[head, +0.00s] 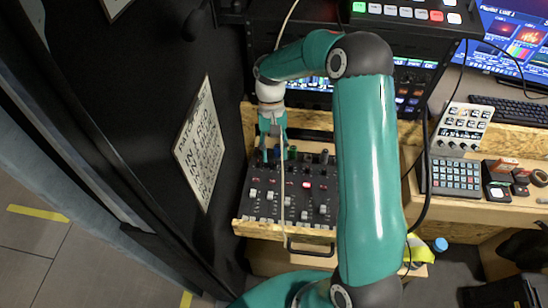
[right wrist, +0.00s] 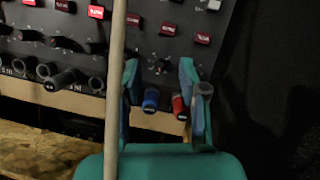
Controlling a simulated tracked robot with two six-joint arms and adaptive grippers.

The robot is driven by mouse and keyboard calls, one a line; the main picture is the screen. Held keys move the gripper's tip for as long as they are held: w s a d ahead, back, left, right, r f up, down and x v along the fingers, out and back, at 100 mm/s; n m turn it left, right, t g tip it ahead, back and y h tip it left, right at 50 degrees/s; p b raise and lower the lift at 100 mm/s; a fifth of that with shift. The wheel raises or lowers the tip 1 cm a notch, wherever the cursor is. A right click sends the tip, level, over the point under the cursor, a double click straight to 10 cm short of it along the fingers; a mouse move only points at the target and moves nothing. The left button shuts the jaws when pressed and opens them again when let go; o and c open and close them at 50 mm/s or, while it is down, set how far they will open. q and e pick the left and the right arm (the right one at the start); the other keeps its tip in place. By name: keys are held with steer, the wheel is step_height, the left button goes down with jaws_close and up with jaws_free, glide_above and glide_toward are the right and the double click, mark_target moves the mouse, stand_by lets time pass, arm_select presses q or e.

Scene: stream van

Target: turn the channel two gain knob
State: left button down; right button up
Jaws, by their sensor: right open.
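The black mixer (head: 262,208) lies on a wooden shelf, with faders, small knobs and lit buttons. My right gripper (head: 271,158) points down at its back left part. In the right wrist view, my right gripper (right wrist: 159,70) is open, its two fingers apart over the mixer's edge. A small dark knob (right wrist: 160,66) shows between the fingertips, with no clear contact. A blue plug (right wrist: 151,99) and a red plug (right wrist: 180,106) stand at the edge between the fingers. I cannot read which knob is channel two gain. My left gripper is not in view.
A pale cable (right wrist: 115,70) crosses close in front of the wrist camera. A framed sign (head: 201,143) hangs on the dark wall at left. A keypad (head: 456,177) and a white control panel (head: 463,125) stand at right.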

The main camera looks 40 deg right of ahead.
step_height(320, 180, up, 6)
steer(key=shift+f, duration=0.25)
step_height(320, 180, up, 6)
steer(key=n+t+h, duration=0.3)
steer(key=n+t, duration=0.1)
steer(key=n, duration=1.3)
glide_above(274, 164)
step_height(274, 164, down, 16)
steer(key=shift+d+f, duration=0.1)
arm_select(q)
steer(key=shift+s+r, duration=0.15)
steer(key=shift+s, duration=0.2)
